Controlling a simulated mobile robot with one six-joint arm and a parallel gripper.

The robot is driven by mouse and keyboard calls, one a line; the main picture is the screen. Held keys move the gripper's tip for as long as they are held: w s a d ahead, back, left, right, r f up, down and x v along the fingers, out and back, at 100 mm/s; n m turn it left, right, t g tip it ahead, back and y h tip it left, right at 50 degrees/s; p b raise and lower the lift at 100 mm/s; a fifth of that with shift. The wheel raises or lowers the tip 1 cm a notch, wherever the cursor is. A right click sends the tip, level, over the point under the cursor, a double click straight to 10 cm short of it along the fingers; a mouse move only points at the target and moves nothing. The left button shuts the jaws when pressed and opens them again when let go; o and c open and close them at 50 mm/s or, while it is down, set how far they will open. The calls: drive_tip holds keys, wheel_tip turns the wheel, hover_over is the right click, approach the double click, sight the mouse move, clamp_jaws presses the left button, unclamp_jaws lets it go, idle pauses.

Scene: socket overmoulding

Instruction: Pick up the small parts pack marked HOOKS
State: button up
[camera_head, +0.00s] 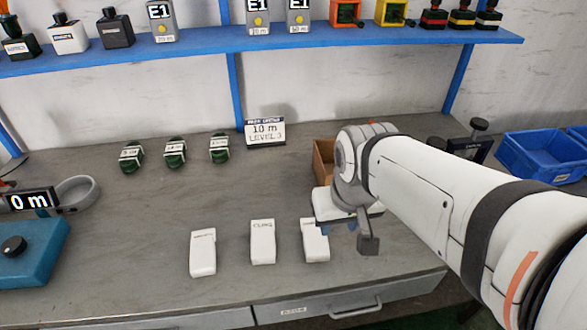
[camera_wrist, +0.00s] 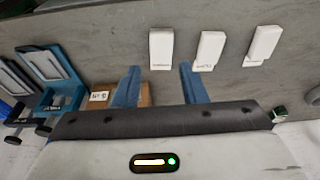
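Three white small parts packs lie in a row on the grey bench in the head view: a left one (camera_head: 203,252), a middle one (camera_head: 263,242) and a right one (camera_head: 314,246). Their small labels are too blurred to read, so I cannot tell which says HOOKS. My gripper (camera_head: 338,227) is above the bench, at the upper right of the right pack, partly overlapping it. In the wrist view my gripper (camera_wrist: 158,84) has its two blue fingers wide apart, with nothing between them. The same packs show beyond the fingers: one nearest (camera_wrist: 161,48), a middle one (camera_wrist: 207,49) and a far one (camera_wrist: 263,45).
A brown box (camera_head: 323,160) stands partly behind my arm. Blue bins (camera_head: 540,158) are at right, a teal device (camera_head: 30,255) at left. A blue shelf (camera_head: 200,48) runs above.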

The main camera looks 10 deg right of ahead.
sight(316, 238)
drive_tip(key=shift+o, duration=0.8)
drive_tip(key=shift+w+f, duration=0.15)
drive_tip(key=shift+f, duration=0.05)
drive_tip(key=o, duration=0.9)
drive_tip(key=w+f+g+b, duration=0.1)
drive_tip(key=w+f+b, duration=0.1)
drive_tip(key=w+f, duration=0.2)
drive_tip(key=w+f+b, duration=0.2)
drive_tip(key=w+f, duration=0.3)
drive_tip(key=f, duration=0.1)
drive_tip(key=w+f+m+g+b, duration=0.1)
drive_tip(key=w+f+b, duration=0.2)
drive_tip(key=w+f, duration=0.2)
drive_tip(key=shift+d+f+g, duration=0.3)
drive_tip(key=shift+f, duration=0.3)
drive_tip(key=shift+a+f+b, duration=0.1)
drive_tip(key=shift+f+b, duration=0.3)
drive_tip(key=shift+f, duration=3.6)
